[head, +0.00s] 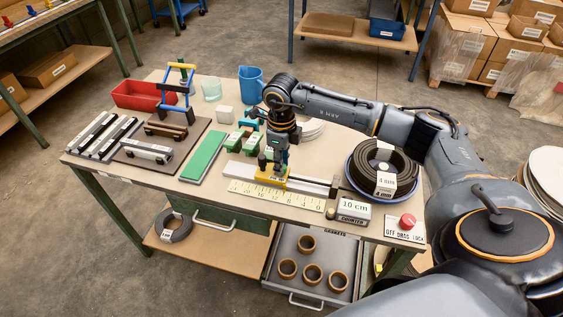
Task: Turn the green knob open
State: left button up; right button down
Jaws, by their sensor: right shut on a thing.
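My right gripper (273,162) points down over the yellow slide block (271,178) on the metal rail behind the ruler. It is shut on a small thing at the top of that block. A bit of green (268,153) shows between its fingers; it seems to be the green knob, mostly hidden by the gripper. I cannot tell how far the knob is turned. My left gripper is not in view.
A yellow ruler (277,195) lies before the rail. The blue bowl of black coils (382,168), a 10 cm counter (354,212) and a red button (407,220) are to the right. Green clamps (235,141) and a green strip (204,155) lie to the left.

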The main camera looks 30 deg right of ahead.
dwell(0.4)
jog(key=c, duration=1.1)
grip_release()
jog(key=shift+o, duration=0.2)
notch_tip(320, 180, up, 12)
